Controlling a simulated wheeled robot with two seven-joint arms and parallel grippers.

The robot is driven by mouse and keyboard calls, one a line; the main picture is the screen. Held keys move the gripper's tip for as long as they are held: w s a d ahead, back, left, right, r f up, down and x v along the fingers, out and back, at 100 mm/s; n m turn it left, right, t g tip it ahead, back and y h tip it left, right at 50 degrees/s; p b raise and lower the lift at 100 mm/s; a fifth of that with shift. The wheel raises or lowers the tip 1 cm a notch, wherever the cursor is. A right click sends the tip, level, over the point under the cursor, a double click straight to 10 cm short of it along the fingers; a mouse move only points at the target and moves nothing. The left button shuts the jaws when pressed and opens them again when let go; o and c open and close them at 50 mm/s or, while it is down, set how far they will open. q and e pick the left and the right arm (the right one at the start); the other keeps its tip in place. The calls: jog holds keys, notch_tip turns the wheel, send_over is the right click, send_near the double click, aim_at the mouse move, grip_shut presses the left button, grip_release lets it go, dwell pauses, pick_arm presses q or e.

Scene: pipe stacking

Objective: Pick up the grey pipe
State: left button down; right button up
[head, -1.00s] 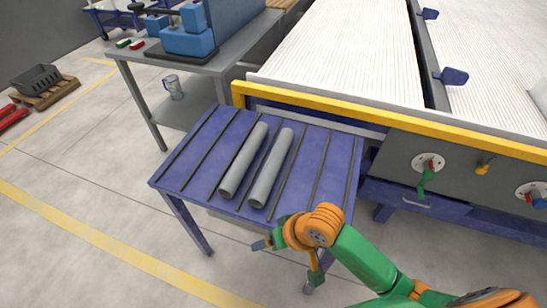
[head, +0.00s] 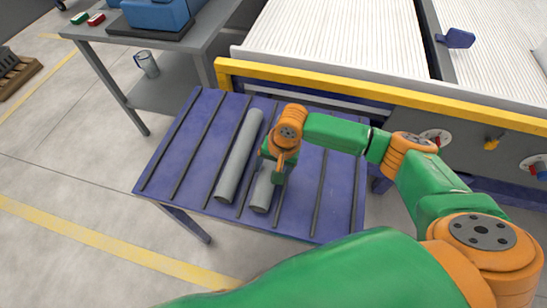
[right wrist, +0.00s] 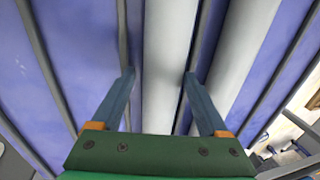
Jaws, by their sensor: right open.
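Two grey pipes lie side by side on a blue slatted table. The left pipe (head: 238,155) is in full view in the head view. The right pipe (head: 261,194) is partly hidden under my right gripper (head: 272,166), with its lower end showing. In the right wrist view my right gripper (right wrist: 159,75) is open, its two blue-grey fingers apart, with one pipe (right wrist: 168,60) running between and beyond them. The other pipe (right wrist: 238,65) lies just outside the right finger. Nothing is held. Whether the fingers touch the pipe cannot be told. My left gripper is not in view.
The blue table (head: 180,150) has dark raised strips (head: 200,150) along it. A yellow-railed conveyor (head: 350,98) borders its far side. A grey workbench (head: 205,30) with a mug (head: 148,64) on its lower shelf stands at the upper left.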

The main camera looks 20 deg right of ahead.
jog(key=shift+f, duration=0.25)
jog(key=shift+s, duration=0.1)
grip_shut()
